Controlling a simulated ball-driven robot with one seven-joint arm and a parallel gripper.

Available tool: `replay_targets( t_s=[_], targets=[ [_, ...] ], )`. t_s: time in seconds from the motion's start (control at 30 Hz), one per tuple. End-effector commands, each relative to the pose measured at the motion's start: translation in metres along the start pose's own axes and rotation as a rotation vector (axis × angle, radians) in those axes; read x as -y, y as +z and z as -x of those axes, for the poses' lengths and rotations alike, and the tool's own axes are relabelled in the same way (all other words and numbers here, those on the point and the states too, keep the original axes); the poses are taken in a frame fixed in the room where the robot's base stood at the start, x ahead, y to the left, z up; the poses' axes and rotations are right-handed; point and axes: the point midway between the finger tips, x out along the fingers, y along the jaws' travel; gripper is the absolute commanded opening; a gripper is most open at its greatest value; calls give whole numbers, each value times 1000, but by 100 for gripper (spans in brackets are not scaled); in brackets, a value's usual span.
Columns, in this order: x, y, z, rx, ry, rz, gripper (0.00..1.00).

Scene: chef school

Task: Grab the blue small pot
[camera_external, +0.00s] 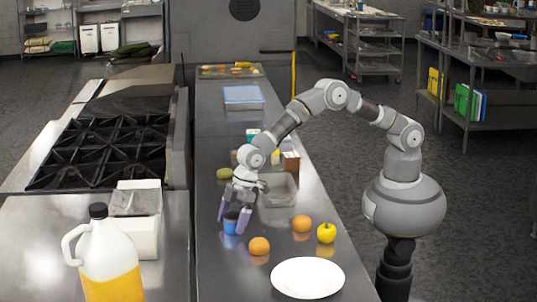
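The small blue pot (230,226) stands on the metal counter, left of the middle of the view. My gripper (233,219) points down at it, with one finger at its left side and the other at its right. The pot shows between the fingers, partly covered by them. At this size I cannot tell whether the fingers touch it or are a little apart from it. The pot seems to rest on the counter.
Two oranges (259,246), a yellow apple (326,233) and a white plate (308,278) lie nearby. A grey tray (280,190), small boxes (290,161) and a green item (224,173) are behind. A juice jug (105,262) stands at the left.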

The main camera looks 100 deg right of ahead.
Motion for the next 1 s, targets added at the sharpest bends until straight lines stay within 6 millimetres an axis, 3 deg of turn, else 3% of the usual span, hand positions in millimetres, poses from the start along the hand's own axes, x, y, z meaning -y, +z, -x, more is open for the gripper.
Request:
replay_targets(
  t_s=[0.03,0.2,0.27,0.57,0.83,1.0],
  targets=[
    [0,0,0,0,0,0,78],
    [0,0,0,0,0,0,39],
    [0,0,0,0,0,0,29],
    [0,-5,10,-2,1,0,28],
    [0,-28,65,-3,1,0,28],
    [0,-36,88,-1,0,0,28]
  ],
)
